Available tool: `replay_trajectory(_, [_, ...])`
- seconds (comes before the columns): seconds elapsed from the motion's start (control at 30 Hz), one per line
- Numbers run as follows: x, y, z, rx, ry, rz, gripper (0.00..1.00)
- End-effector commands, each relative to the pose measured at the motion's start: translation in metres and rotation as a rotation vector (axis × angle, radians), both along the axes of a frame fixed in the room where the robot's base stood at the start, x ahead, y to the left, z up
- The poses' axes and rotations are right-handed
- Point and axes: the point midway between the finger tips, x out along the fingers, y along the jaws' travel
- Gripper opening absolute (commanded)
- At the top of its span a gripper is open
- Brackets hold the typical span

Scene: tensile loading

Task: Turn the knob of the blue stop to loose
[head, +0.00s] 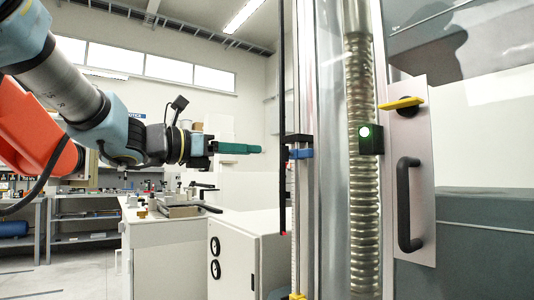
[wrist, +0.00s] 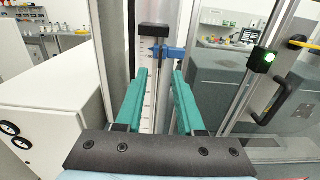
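The blue stop (head: 301,153) sits on an upright scaled rail, just below a black block (head: 297,138). In the wrist view the blue stop (wrist: 174,52) shows beyond my fingertips, with a blue part sticking out to the right; I cannot make out the knob's setting. My gripper (head: 260,150) has green fingers and is level with the stop in the head view, left of it with a gap between. In the wrist view my gripper (wrist: 160,72) is open and empty, with the rail and stop between and beyond its fingers.
A yellow part (head: 297,296) is low on the rail. A ribbed column (head: 360,220) with a green-lit black box (head: 371,139) stands to the right, near a door panel with a black handle (head: 408,205) and yellow lever (head: 401,103). A white cabinet (head: 235,255) stands below my gripper.

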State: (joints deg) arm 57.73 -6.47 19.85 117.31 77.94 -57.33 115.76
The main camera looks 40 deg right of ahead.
Motion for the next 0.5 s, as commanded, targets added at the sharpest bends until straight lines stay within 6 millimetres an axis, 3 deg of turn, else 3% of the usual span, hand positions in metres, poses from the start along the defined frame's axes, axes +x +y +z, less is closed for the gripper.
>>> replay_trajectory(0.3, [-0.004,-0.060,0.002,0.002,0.005,0.001,0.38])
replay_trajectory(0.5, [-0.005,-0.083,0.001,0.001,0.005,0.002,0.38])
